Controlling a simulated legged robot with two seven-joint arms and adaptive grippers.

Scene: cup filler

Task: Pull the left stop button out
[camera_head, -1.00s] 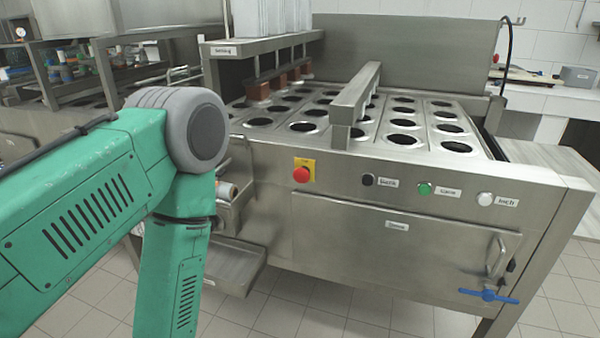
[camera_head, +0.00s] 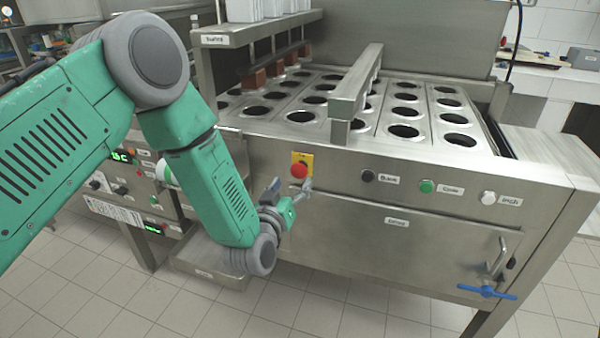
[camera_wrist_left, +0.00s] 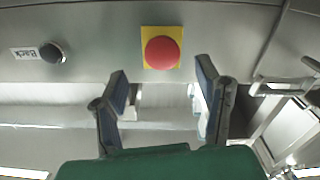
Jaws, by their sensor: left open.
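The red stop button (camera_head: 299,170) sits on a yellow plate (camera_head: 303,157) on the machine's steel front panel. In the left wrist view the red button (camera_wrist_left: 161,52) shows round and large, just beyond the fingertips. My left gripper (camera_head: 292,192) is close below and in front of the button in the head view. In the left wrist view its two fingers (camera_wrist_left: 162,82) are spread apart with nothing between them. The fingertips look apart from the button. My right gripper is not in view.
A black button (camera_head: 367,176), a green button (camera_head: 427,186) and a white button (camera_head: 488,198) line the panel to the right. Below are a door with a handle (camera_head: 497,258) and a blue valve lever (camera_head: 487,291). A steel tray (camera_head: 215,262) juts out below my arm.

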